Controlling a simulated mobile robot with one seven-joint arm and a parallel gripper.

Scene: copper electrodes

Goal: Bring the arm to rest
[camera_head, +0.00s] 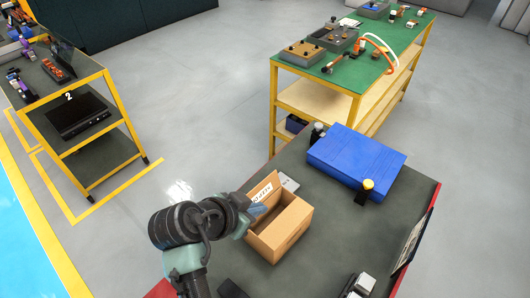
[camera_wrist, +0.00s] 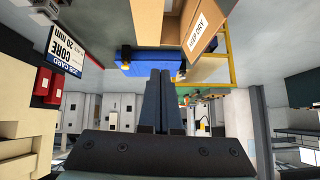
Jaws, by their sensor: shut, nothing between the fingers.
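My arm (camera_head: 195,228) is folded over the front left edge of the dark-topped table in the head view. The wrist view appears upside down. The cardboard box also shows at its top (camera_wrist: 160,20), with a flap labelled "KEEP DRY".
A blue case (camera_head: 355,160) lies on the dark-topped table (camera_head: 330,260). A green-topped shelf bench (camera_head: 350,75) with trays stands behind it. A yellow-framed cart (camera_head: 100,75) stands at the left. Grey floor (camera_head: 200,110) between them is clear.

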